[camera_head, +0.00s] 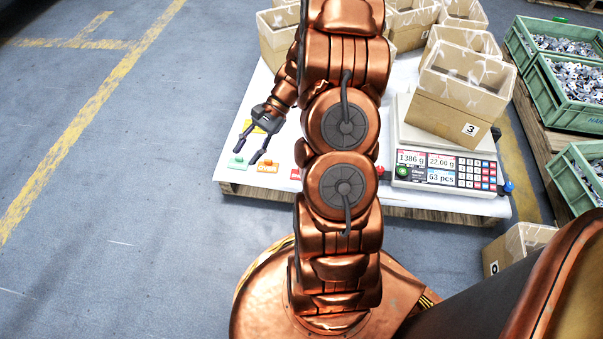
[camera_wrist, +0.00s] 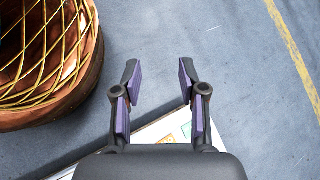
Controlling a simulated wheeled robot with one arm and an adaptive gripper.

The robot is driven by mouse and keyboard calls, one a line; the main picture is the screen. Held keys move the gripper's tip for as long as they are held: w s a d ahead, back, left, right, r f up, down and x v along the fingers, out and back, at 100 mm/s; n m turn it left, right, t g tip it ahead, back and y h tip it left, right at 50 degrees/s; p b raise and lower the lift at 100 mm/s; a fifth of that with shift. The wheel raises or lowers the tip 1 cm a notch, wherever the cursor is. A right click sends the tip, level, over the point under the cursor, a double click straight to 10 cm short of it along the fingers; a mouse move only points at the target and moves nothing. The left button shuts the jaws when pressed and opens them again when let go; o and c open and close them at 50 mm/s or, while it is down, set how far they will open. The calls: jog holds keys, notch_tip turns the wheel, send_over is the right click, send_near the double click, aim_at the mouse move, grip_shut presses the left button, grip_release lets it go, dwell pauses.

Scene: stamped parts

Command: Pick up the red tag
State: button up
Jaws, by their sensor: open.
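The red tag (camera_head: 295,174) lies on the white table top near its front edge in the head view, partly hidden by my arm. My gripper (camera_head: 246,157) is open and empty, to the left of the red tag and apart from it, above the green and orange tags. In the wrist view my gripper (camera_wrist: 159,70) shows its two purple-padded fingers spread with only floor between the tips. I cannot make out the red tag in the wrist view.
A green tag (camera_head: 237,162) and an orange tag (camera_head: 266,167) lie left of the red tag. A counting scale (camera_head: 445,172) bearing an open carton (camera_head: 462,95) stands at right. More cartons stand behind. Green crates (camera_head: 560,110) of metal parts are far right. Floor at left is clear.

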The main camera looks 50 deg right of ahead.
jog(key=s+d+f+m+t+h, duration=0.1)
jog(key=s+d+f+m+t, duration=0.1)
jog(key=d+f, duration=0.6)
jog(key=s+d+f+m+t, duration=0.2)
jog(key=d+f+m+t, duration=0.2)
jog(key=d+f+m, duration=0.3)
jog(key=s+d+f+m+t+h, duration=0.1)
jog(key=d+f+m+t, duration=0.3)
jog(key=d+f, duration=0.6)
jog(key=shift+s+f+m+h+b, duration=0.1)
jog(key=shift+s+m+h+b, duration=0.2)
jog(key=shift+s+m, duration=0.25)
jog(key=shift+w+f+t, duration=0.15)
jog(key=shift+f+t, duration=0.05)
jog(key=shift+t, duration=0.1)
jog(key=shift+f+b+x, duration=0.25)
jog(key=shift+b+x, duration=0.65)
jog(key=shift+x, duration=0.8)
jog(key=b+x, duration=0.1)
jog(key=x, duration=0.1)
jog(key=shift+w+a+f+b, duration=0.1)
jog(key=shift+a+f+b, duration=0.1)
jog(key=shift+f+b, duration=0.1)
jog(key=shift+w+a+f, duration=0.1)
jog(key=shift+w+a, duration=0.2)
jog(key=shift+w, duration=0.2)
